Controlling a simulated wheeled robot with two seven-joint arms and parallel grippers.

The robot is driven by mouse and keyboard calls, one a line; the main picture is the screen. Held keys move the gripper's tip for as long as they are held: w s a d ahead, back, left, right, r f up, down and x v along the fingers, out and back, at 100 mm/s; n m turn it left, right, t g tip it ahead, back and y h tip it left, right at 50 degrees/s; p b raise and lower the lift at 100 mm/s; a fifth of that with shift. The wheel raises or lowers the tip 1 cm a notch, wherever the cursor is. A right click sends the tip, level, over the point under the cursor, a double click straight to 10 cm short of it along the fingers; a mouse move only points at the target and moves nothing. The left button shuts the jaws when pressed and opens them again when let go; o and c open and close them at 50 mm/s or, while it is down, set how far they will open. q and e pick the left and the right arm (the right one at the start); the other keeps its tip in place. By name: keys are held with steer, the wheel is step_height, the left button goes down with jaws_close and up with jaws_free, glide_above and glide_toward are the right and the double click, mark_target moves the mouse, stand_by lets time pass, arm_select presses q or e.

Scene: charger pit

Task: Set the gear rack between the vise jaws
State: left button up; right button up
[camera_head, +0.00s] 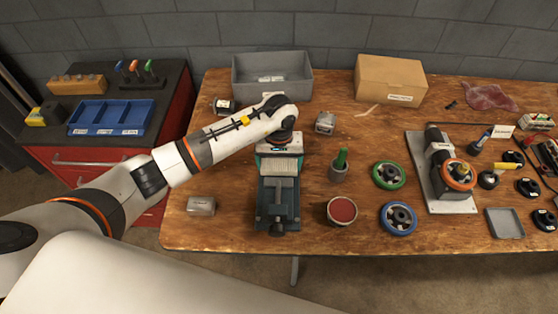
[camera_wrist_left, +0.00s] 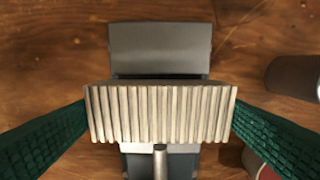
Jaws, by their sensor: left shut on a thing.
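The gear rack (camera_wrist_left: 160,113) is a pale metal bar with a row of upright teeth. My left gripper (camera_head: 279,152) is shut on it, with a dark green ribbed finger at each end of the rack in the left wrist view. The vise (camera_head: 277,204) is dark grey and stands on the bench at its front edge. The rack also shows in the head view (camera_head: 279,166), over the rear part of the vise. In the wrist view the rack hides the vise's middle (camera_wrist_left: 160,48); I cannot tell whether it sits between the jaws or above them. My right gripper is not in view.
A cup with a green-handled tool (camera_head: 338,172) and a red-topped tin (camera_head: 342,210) stand right of the vise. A small metal block (camera_head: 201,206) lies to its left. A grey bin (camera_head: 272,78) is behind my arm. Green (camera_head: 389,175) and blue (camera_head: 398,218) handwheels lie further right.

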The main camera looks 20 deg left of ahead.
mark_target(279, 164)
arm_select(q)
steer(key=shift+f+b, duration=0.45)
steer(key=shift+f, duration=0.05)
steer(key=o, duration=0.8)
steer(key=shift+c, duration=0.2)
step_height(279, 164, up, 12)
steer(key=b, duration=0.1)
steer(key=shift+b, duration=0.3)
